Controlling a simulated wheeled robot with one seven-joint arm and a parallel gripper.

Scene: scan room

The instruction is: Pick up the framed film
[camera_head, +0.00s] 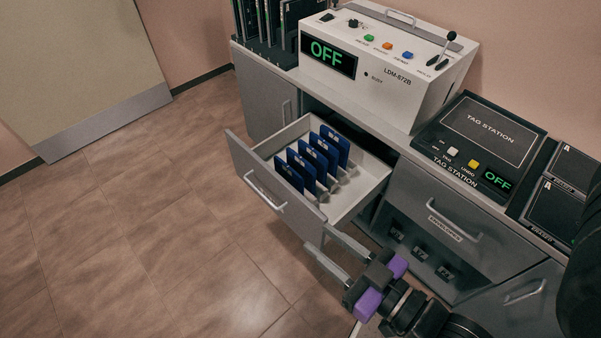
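No single thing is marked as the framed film. Several blue upright panels (314,160) with small pale labels stand in a row in an open drawer (369,184); I cannot tell whether the framed film is one of them. Several dark, thin frames (265,18) also stand upright in a rack at the top left of the counter. My gripper (317,238) is open and empty, with its two grey fingers apart. In the picture it shows just below the drawer's near right corner, pointing up and left. I cannot tell its height relative to the drawer.
A white LDM-872B machine (420,95) reading OFF stands on the counter. Right of it are a dark tag station (480,140), also OFF, and two trays marked A (556,205). The drawer's grey front (260,185) juts over clear floor (130,240). A door is at upper left.

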